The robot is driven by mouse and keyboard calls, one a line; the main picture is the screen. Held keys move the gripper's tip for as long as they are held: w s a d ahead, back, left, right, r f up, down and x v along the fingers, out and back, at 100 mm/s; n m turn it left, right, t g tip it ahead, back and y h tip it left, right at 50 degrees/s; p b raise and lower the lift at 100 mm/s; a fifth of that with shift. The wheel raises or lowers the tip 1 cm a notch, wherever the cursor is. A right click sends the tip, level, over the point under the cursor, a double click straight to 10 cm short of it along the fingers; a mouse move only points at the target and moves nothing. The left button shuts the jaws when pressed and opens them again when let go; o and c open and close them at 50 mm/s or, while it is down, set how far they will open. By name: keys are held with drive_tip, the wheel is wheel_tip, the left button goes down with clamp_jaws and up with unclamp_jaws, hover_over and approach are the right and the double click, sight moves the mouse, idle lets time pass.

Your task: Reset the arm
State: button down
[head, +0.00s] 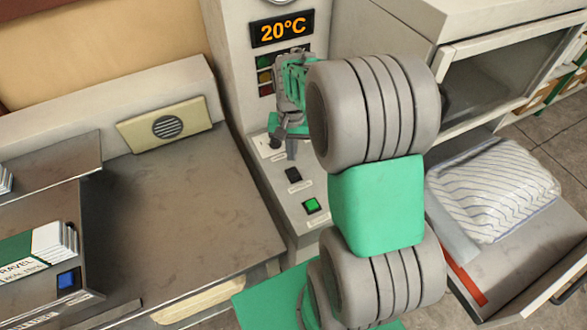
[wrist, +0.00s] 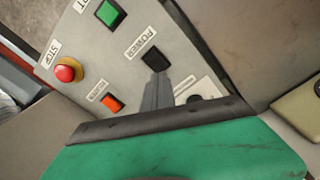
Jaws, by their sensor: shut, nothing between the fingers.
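My gripper (head: 284,148) is shut and empty, in front of the machine's control panel (head: 265,188). My large grey and green arm links hide part of the panel in the head view. A black POWER button (head: 293,174) and a lit green button (head: 312,205) show below the gripper. In the wrist view, the green button (wrist: 110,12), the black POWER button (wrist: 155,58), a red STOP knob (wrist: 67,70) and an orange button (wrist: 112,102) show. My shut grey fingers point toward the POWER button; I cannot tell whether they touch it.
A display (head: 282,29) reads 20°C above the panel. A worktop (head: 190,205) at left is mostly bare.

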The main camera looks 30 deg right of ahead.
drive_tip(key=shift+r, duration=0.7)
drive_tip(key=shift+s+f+n, duration=0.15)
drive_tip(key=shift+f+n, duration=0.1)
drive_tip(key=shift+n, duration=0.45)
drive_tip(key=shift+n+g, duration=0.4)
drive_tip(key=shift+g, duration=0.1)
drive_tip(key=s, duration=0.1)
drive_tip(key=s+f, duration=0.1)
drive_tip(key=s+a+f, duration=0.1)
drive_tip(key=shift+s+f, duration=0.1)
drive_tip(key=shift+s, duration=0.25)
drive_tip(key=s+a+r+n+t, duration=0.2)
drive_tip(key=s+a+r, duration=0.3)
drive_tip(key=s+r, duration=0.25)
drive_tip(key=a+r+n+t, duration=0.1)
drive_tip(key=a+r+t, duration=0.2)
drive_tip(key=r, duration=0.4)
drive_tip(key=shift+w+a+r+n, duration=0.3)
drive_tip(key=shift+w+r+n, duration=0.1)
